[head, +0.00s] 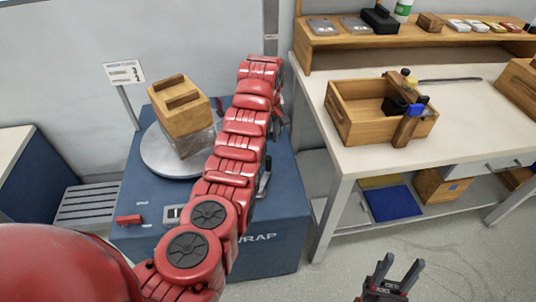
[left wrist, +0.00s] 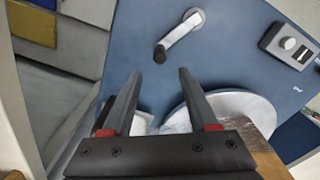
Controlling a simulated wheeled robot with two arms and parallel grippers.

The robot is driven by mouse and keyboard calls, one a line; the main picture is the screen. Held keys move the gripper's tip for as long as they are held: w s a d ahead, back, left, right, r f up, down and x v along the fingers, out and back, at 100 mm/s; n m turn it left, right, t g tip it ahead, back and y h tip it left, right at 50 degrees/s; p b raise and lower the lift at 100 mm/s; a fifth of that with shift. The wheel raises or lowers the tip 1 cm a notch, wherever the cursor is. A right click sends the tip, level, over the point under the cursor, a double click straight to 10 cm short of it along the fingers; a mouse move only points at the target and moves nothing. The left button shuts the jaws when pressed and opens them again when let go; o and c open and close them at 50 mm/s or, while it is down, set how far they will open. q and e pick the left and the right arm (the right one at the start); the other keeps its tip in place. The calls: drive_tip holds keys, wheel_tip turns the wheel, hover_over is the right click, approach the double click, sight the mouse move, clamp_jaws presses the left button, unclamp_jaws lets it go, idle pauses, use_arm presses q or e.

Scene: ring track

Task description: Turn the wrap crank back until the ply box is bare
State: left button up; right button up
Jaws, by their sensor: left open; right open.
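The ply box (head: 180,108) stands on the round grey turntable (head: 153,158) of the blue wrap machine (head: 285,220). Clear wrap film (head: 197,142) covers its lower part; the upper part is bare wood. In the left wrist view the wrap crank (left wrist: 180,34) is a metal arm with a dark knob on the machine's blue face. My left gripper (left wrist: 158,72) is open, with the crank's knob just beyond and between its fingertips, apart from them. In the head view my red left arm hides most of this gripper. My right gripper (head: 399,268) is open and empty over the floor.
A workbench (head: 320,75) at the right holds a wooden crate (head: 365,125) with tools. A small sign (head: 124,73) stands on a post behind the machine. A control box (left wrist: 288,45) with a switch sits on the blue face. Floor around my right gripper is clear.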

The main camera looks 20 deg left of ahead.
use_arm(q)
wheel_tip(320, 180, up, 6)
drive_tip(key=shift+p, duration=0.4)
drive_tip(key=shift+s, duration=0.1)
